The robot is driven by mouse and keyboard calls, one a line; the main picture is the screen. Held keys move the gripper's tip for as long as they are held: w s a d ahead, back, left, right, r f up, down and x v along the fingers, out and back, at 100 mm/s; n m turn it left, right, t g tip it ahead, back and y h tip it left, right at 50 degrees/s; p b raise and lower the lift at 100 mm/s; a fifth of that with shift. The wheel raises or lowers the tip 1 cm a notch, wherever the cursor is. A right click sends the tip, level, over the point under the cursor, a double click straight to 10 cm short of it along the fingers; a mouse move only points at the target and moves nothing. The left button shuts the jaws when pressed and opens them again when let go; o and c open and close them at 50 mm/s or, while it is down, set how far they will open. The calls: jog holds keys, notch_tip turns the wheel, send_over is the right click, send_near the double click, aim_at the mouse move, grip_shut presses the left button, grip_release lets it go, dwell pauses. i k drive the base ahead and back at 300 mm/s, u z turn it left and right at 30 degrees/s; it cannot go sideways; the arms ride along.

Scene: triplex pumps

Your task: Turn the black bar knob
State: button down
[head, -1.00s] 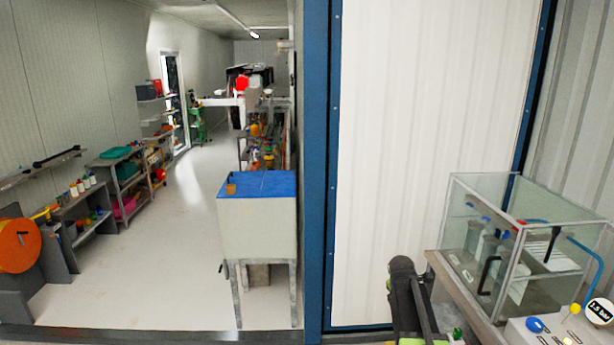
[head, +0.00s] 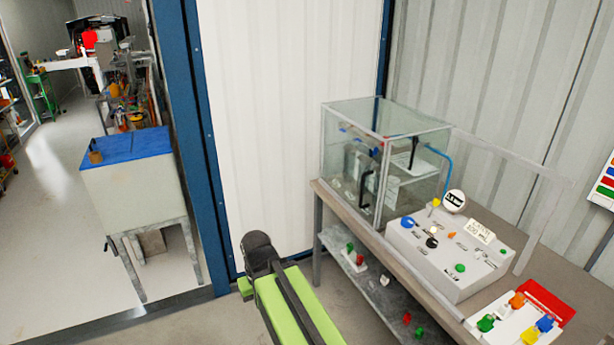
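A light grey control box (head: 425,262) stands on the bench at right. A small dark knob (head: 431,243) shows on its top, below a white round one; it looks like the black bar knob, but is too small to tell how its bar is turned. Blue (head: 407,222), yellow (head: 436,203) and green (head: 460,268) knobs or buttons are on the same box. My green and black arm (head: 290,300) reaches up from the bottom edge, left of the bench and apart from the box. I cannot make out any gripper fingers.
A glass case (head: 380,165) with a black handle stands behind the box. A white tray (head: 505,325) with coloured valves lies in front, right. A lower shelf (head: 375,290) holds small parts. A blue-topped tank (head: 135,180) is at left; floor between is clear.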

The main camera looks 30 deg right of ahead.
aim_at(432, 244)
jog(key=z, duration=1.75)
